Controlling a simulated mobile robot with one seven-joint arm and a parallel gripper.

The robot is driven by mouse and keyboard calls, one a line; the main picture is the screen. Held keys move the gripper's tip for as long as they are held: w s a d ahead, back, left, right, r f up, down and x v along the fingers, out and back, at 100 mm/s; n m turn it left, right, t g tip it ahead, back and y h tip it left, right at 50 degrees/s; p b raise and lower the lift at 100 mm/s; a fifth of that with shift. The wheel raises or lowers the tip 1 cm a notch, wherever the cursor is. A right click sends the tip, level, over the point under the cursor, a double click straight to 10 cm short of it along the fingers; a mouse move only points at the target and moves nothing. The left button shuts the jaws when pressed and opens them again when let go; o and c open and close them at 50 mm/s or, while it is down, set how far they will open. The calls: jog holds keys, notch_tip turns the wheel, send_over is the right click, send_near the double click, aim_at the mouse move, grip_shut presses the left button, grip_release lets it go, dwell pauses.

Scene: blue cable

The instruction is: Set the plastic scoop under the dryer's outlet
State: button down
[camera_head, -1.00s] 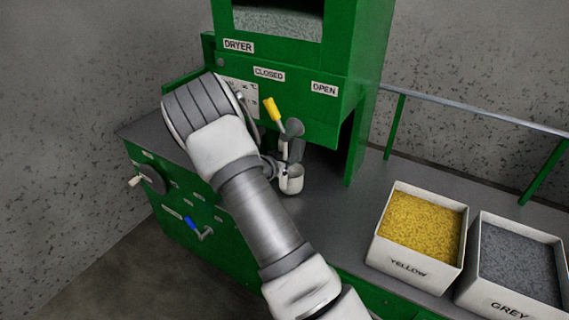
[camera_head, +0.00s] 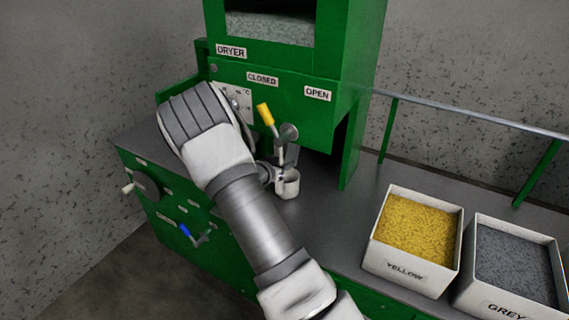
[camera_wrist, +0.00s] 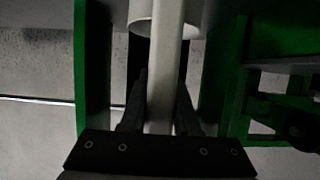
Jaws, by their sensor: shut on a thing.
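The white plastic scoop (camera_head: 288,185) is in front of the green dryer (camera_head: 290,75), with its cup just below the dark grey outlet (camera_head: 290,155) in the head view. I cannot tell whether it touches the bench. My gripper (camera_head: 268,175) is mostly hidden by my own wrist there. In the wrist view, my gripper (camera_wrist: 160,105) is shut on the scoop's pale handle (camera_wrist: 163,75), between two dark fingers. The scoop's cup rim (camera_wrist: 190,25) shows at the top of that view. The dryer's yellow-handled lever (camera_head: 265,113) stands tilted above the outlet, nearer the CLOSED label.
A box of yellow granules (camera_head: 415,243) and a box of grey granules (camera_head: 510,270) stand on the bench at right. A rail (camera_head: 470,115) runs behind. The bench between dryer and boxes is clear.

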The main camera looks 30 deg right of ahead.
dwell(0.3)
jog(key=c, duration=0.6)
grip_release()
jog(key=shift+f, duration=0.1)
jog(key=p+v, duration=0.3)
jog(key=v, duration=1.4)
jog(key=shift+s+a+p, duration=0.1)
jog(key=shift+a+p, duration=0.15)
jog(key=shift+p, duration=0.15)
jog(key=shift+r, duration=0.2)
